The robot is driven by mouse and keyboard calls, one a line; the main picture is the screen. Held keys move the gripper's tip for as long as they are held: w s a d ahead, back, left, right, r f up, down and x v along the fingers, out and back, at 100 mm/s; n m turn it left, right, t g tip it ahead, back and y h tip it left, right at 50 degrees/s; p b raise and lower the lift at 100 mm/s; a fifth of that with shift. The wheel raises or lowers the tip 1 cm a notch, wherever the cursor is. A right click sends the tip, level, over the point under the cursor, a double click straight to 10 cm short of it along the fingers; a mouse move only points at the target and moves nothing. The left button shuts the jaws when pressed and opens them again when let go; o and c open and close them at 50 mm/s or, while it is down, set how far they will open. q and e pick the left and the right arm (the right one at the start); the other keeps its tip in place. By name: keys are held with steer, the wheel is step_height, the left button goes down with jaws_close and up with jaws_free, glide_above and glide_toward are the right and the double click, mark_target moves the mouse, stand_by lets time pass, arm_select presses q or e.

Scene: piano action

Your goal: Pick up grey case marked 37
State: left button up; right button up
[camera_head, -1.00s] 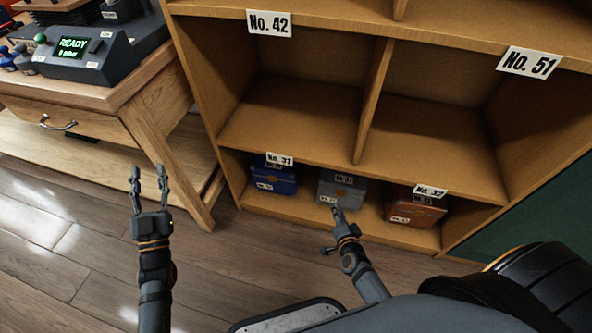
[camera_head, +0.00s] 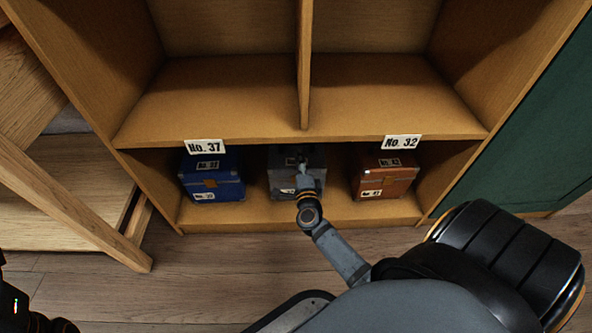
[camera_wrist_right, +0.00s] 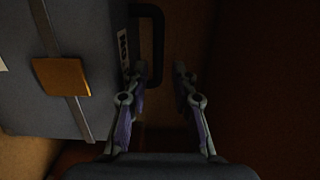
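The grey case (camera_head: 281,183) stands in the middle of the bottom shelf compartment, between a blue case and an orange-brown case. Its label is too small or covered to read. My right gripper (camera_head: 303,172) reaches into the compartment in front of it and hides part of it. In the right wrist view the grey case (camera_wrist_right: 85,65) has an orange clasp, a partly seen label and a black handle (camera_wrist_right: 157,45). The right gripper (camera_wrist_right: 158,72) is open there, with the handle's bar between its fingertips in the picture. My left gripper (camera_head: 14,300) is cut off at the left edge.
The blue case (camera_head: 211,183) and the orange-brown case (camera_head: 385,178) stand either side. Tags No. 37 (camera_head: 205,146) and No. 32 (camera_head: 403,141) hang on the shelf board (camera_head: 300,135) just above. A wooden table leg (camera_head: 75,210) stands at left.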

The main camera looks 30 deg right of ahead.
steer(key=b+x, duration=0.1)
steer(key=x, duration=0.1)
steer(key=b+x, duration=0.1)
steer(key=x, duration=0.2)
steer(key=shift+w+d+f+b, duration=0.1)
steer(key=shift+w+f+b, duration=0.15)
steer(key=shift+b, duration=0.1)
steer(key=shift+r, duration=0.1)
jaws_close()
steer(key=shift+w+r, duration=0.1)
